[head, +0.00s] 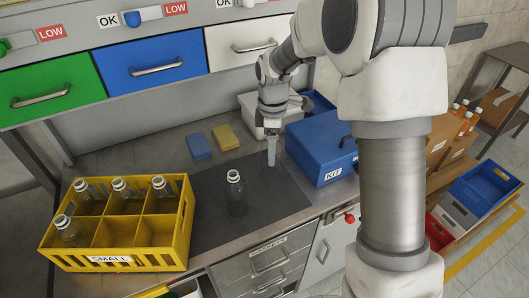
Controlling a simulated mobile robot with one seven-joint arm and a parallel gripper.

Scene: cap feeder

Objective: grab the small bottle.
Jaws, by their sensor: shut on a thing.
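A clear bottle (236,192) with a white neck ring stands upright on the dark mat (208,220). Several similar clear bottles, one of them the front-left bottle (66,229), stand in a yellow crate (118,258) labelled SMALL at the left. My gripper (272,158) points down over the back right of the mat, right of and behind the standing bottle, with a visible gap between them. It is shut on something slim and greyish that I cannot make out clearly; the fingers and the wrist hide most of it.
A blue KIT box (322,150) stands close right of my gripper, with a pale container (256,112) behind. Blue and yellow sponges (226,137) lie at the back. Drawers (155,68) overhang the bench. The mat around the bottle is clear.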

